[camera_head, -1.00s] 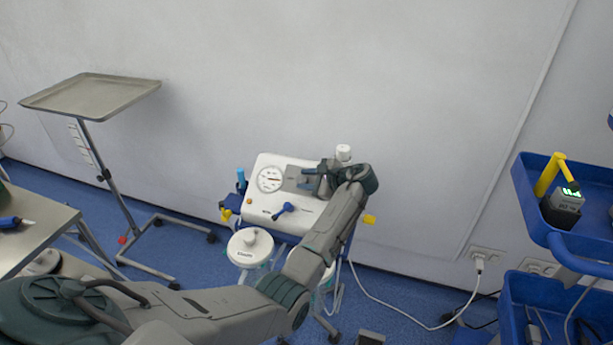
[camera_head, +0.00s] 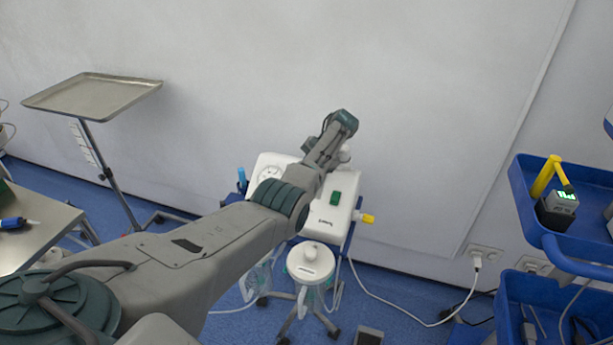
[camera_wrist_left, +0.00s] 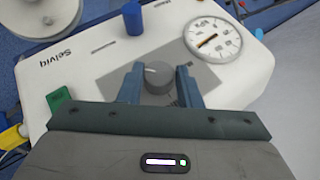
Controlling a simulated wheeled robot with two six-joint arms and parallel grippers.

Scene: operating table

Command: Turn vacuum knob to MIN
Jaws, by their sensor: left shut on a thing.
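The white suction unit (camera_head: 335,212) stands on a wheeled stand against the wall, partly hidden behind my left arm. In the left wrist view its grey vacuum knob (camera_wrist_left: 158,78) has a light pointer mark on top and sits on a grey panel. My left gripper (camera_wrist_left: 160,86) is shut on the knob, with one finger on either side. The gauge (camera_wrist_left: 212,42) beside the knob has a dark needle on a white dial. The MIN marking cannot be made out. My right gripper is not in view.
A white-lidded canister (camera_head: 311,262) hangs in front. A tray stand (camera_head: 95,92) is at left, a blue cart (camera_head: 590,170) at right. A white cable (camera_head: 395,308) runs over the floor.

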